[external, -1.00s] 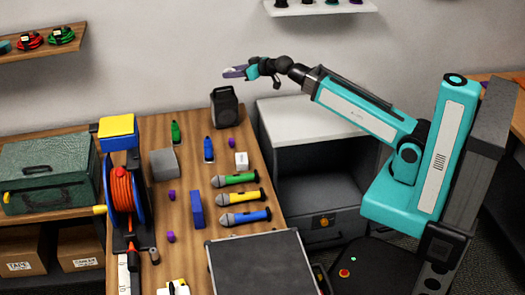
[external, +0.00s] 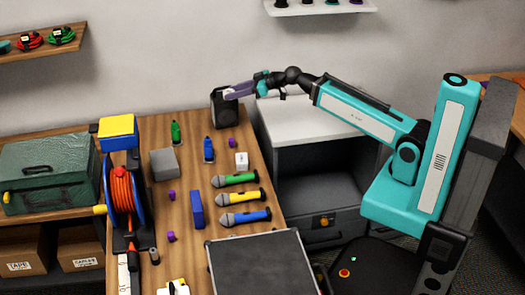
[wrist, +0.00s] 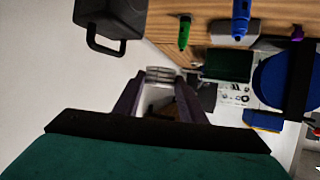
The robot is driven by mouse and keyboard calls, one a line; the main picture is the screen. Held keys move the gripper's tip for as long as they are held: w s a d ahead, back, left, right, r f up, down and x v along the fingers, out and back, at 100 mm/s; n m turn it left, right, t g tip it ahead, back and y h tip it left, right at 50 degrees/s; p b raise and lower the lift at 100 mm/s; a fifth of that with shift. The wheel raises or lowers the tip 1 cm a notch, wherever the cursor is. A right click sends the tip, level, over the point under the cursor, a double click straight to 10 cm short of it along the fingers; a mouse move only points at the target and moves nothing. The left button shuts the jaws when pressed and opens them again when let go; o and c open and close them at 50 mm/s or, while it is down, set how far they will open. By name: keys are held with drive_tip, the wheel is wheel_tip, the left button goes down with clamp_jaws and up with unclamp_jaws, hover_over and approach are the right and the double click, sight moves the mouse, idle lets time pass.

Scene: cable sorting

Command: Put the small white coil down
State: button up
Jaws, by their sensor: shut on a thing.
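My gripper (external: 231,93) is shut on the small white coil (wrist: 160,75), which shows as pale stacked loops between the fingertips (wrist: 159,88) in the wrist view. In the external view the fingers overlap the top of a black speaker-like box, and the coil is too small to make out clearly. The gripper is in the air near the far end of the wooden table (external: 180,230). In the wrist view the coil appears clear of the black box.
The black box (external: 225,113) with a handle stands at the table's far end; it also shows in the wrist view (wrist: 108,20). Green (external: 176,132) and blue (external: 208,149) items stand nearby. A grey block (external: 164,164), cable reel (external: 122,192) and several microphones (external: 240,198) lie nearer. A white-topped cabinet (external: 305,120) adjoins.

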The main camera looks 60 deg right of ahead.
drive_tip(key=s+d+f+n+g+y+b, duration=0.2)
drive_tip(key=s+d+f+n+g+y, duration=0.2)
drive_tip(key=s+d+f+n+y, duration=0.25)
drive_tip(key=s+d+f+m+t+h+b, duration=0.1)
drive_tip(key=s+d, duration=0.4)
drive_tip(key=d, duration=0.6)
drive_tip(key=s+d+f+m+t+h+b, duration=0.1)
drive_tip(key=s+d, duration=0.5)
drive_tip(key=d, duration=0.6)
drive_tip(key=s+d+f+m+t+h+b, duration=0.1)
drive_tip(key=s+d+f+m+h+b, duration=0.2)
drive_tip(key=d, duration=0.9)
drive_tip(key=s, duration=0.3)
drive_tip(key=shift+s, duration=0.15)
drive_tip(key=shift+f, duration=0.25)
drive_tip(key=shift+f, duration=1.85)
drive_tip(key=shift+f, duration=2.05)
drive_tip(key=shift+f, duration=0.1)
